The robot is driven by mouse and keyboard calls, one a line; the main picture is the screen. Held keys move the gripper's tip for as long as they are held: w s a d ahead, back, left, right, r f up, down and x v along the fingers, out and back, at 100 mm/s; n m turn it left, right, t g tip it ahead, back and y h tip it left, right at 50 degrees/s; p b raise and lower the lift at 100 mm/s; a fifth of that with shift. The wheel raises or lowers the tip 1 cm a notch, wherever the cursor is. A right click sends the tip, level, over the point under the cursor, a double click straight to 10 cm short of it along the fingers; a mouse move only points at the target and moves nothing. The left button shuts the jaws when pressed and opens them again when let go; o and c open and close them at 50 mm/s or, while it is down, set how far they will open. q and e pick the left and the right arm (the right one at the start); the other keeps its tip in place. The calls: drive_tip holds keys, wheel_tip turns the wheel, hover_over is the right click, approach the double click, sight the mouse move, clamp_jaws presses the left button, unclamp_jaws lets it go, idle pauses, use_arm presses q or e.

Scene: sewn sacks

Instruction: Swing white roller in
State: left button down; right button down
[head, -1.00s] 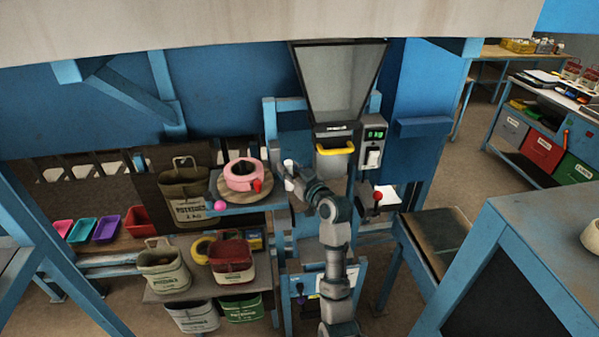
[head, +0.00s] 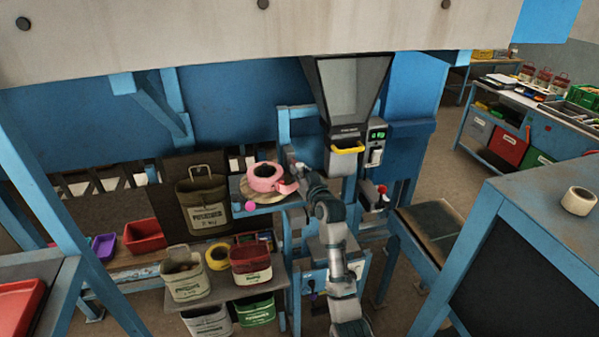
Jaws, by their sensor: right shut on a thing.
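A small white roller (head: 301,167) shows as a pale piece right of the pink roll, mostly hidden by my right gripper. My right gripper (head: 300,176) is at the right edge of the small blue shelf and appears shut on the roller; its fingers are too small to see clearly. The pink roll (head: 264,175) lies on a round wooden disc (head: 250,190), with a pink flap reaching right towards my gripper. I cannot tell whether the flap touches the gripper. My left gripper is not in view.
A grey hopper (head: 352,88) with a yellow-edged spout (head: 347,150) hangs just right of the gripper, beside a control box (head: 377,143). A magenta ball (head: 250,206) is at the shelf's front. Sacks and bins stand below left. A pale roll (head: 579,201) sits on the right bench.

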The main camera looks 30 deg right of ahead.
drive_tip(key=c, duration=0.9)
unclamp_jaws()
drive_tip(key=shift+w, duration=0.1)
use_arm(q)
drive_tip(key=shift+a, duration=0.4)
use_arm(e)
drive_tip(key=shift+w+a, duration=0.1)
drive_tip(key=shift+w, duration=0.05)
drive_tip(key=s, duration=1.2)
drive_tip(key=shift+a+f, duration=0.15)
drive_tip(key=shift+a, duration=0.15)
